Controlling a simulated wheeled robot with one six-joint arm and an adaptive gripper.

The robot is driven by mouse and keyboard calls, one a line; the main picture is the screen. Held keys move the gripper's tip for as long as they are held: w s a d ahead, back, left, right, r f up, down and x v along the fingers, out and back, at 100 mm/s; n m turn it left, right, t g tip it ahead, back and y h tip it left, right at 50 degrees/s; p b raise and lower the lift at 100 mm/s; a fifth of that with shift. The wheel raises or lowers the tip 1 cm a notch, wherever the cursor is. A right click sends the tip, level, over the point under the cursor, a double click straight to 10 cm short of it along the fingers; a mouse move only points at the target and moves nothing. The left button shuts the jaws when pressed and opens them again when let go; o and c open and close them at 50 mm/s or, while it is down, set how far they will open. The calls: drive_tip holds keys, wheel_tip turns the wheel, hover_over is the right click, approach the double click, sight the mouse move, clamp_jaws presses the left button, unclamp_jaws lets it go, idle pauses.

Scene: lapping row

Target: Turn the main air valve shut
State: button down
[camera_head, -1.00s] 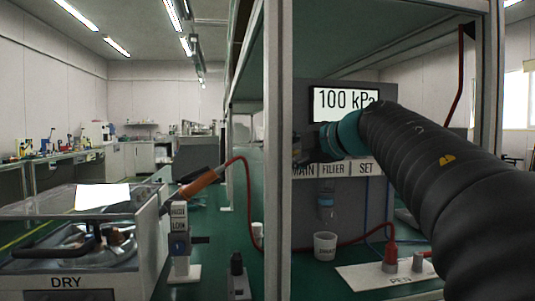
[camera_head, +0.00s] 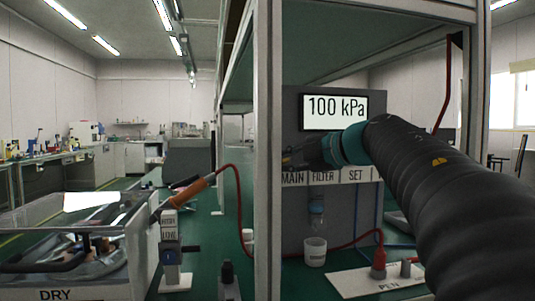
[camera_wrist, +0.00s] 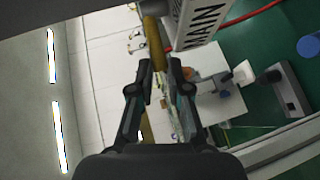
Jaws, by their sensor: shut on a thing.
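The main air valve shows in the wrist view as a yellow-brown bar (camera_wrist: 155,45) beside the MAIN label (camera_wrist: 200,25). My gripper (camera_wrist: 160,85) is shut on this bar, one finger on each side of it. In the head view my gripper (camera_head: 302,157) is at the grey panel (camera_head: 290,118), just above the MAIN label (camera_head: 292,178). The valve itself is hidden there behind the gripper. The display (camera_head: 335,111) on the panel reads 100 kPa.
A white shelf post (camera_head: 267,200) stands just left of the panel. FILTER and SET labels are right of MAIN. Below are a white cup (camera_head: 315,252), a red hose (camera_head: 345,241) and a PEN plate (camera_head: 350,285). A DRY box (camera_head: 75,260) stands at left.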

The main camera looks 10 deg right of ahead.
drive_tip(key=n+g+y+p, duration=0.1)
drive_tip(key=d+n+g+y+p, duration=0.1)
drive_tip(key=p, duration=0.1)
drive_tip(key=shift+s+d+r+y, duration=0.1)
drive_tip(key=shift+d+r+y, duration=0.15)
drive_tip(key=shift+d+y, duration=0.05)
drive_tip(key=shift+d+f+n+g+y+p, duration=0.15)
drive_tip(key=shift+d+n+g+y+p, duration=0.4)
drive_tip(key=shift+n+g, duration=0.35)
drive_tip(key=shift+d+f+n+g+y+p, duration=0.1)
drive_tip(key=shift+d+n+g+y+p, duration=0.2)
drive_tip(key=shift+n+g+y, duration=0.45)
drive_tip(key=shift+n, duration=0.25)
drive_tip(key=c, duration=1.1)
unclamp_jaws()
drive_tip(key=shift+c, duration=0.2)
drive_tip(key=shift+d, duration=0.1)
drive_tip(key=v, duration=1.2)
drive_tip(key=shift+r, duration=0.15)
drive_tip(key=shift+c, duration=0.2)
